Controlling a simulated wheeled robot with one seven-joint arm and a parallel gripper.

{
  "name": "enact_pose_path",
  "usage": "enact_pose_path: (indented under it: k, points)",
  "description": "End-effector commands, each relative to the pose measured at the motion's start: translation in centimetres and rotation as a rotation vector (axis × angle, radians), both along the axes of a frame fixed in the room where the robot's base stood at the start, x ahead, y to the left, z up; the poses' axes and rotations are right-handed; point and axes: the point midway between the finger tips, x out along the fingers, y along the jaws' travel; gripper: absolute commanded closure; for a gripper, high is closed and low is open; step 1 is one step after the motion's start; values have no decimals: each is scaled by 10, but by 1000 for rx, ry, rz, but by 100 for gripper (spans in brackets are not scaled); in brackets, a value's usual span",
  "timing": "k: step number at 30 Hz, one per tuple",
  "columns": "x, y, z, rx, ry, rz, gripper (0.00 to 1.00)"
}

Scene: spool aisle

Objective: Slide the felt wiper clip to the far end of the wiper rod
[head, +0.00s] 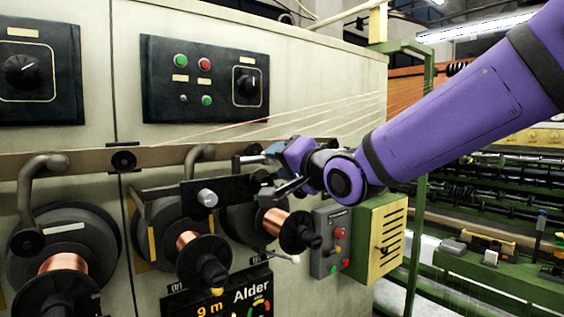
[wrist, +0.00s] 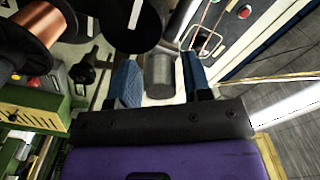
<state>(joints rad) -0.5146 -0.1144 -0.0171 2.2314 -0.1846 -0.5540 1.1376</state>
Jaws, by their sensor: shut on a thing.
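My gripper (head: 272,170) is at the front of the pale machine, above the right-hand copper spool. In the wrist view its two blue fingers (wrist: 160,80) stand on either side of a short grey cylinder (wrist: 158,72), which I take to be the felt wiper clip. The gripper is shut on it. In the head view the fingers and wrist largely hide the held piece. The wiper rod is not clearly distinguishable; a dark bar (head: 160,192) runs left of the gripper, toward a black block with a silver knob (head: 207,198).
Copper spools (head: 186,243) hang below the gripper and to its left. Thin copper wires (head: 330,115) run behind it to the right. A grey button box (head: 331,240) and a yellow-green box (head: 378,240) stand close at lower right. Control panels (head: 205,80) are above.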

Motion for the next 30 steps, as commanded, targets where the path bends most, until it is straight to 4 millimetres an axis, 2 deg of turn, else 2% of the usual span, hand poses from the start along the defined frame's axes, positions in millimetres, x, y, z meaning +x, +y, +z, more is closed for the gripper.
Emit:
enact_pose_path:
  k: [5, 6, 7, 16, 20, 30]
  points:
    - [0, 0, -1, -3, 0, 1, 98]
    - [0, 0, -1, -3, 0, 1, 50]
    - [0, 0, -1, -3, 0, 1, 43]
    - [-1, 0, 0, -1, 1, 0, 43]
    - [-7, -5, 0, 0, 1, -1, 43]
    - [-53, -35, 0, 0, -2, 1, 43]
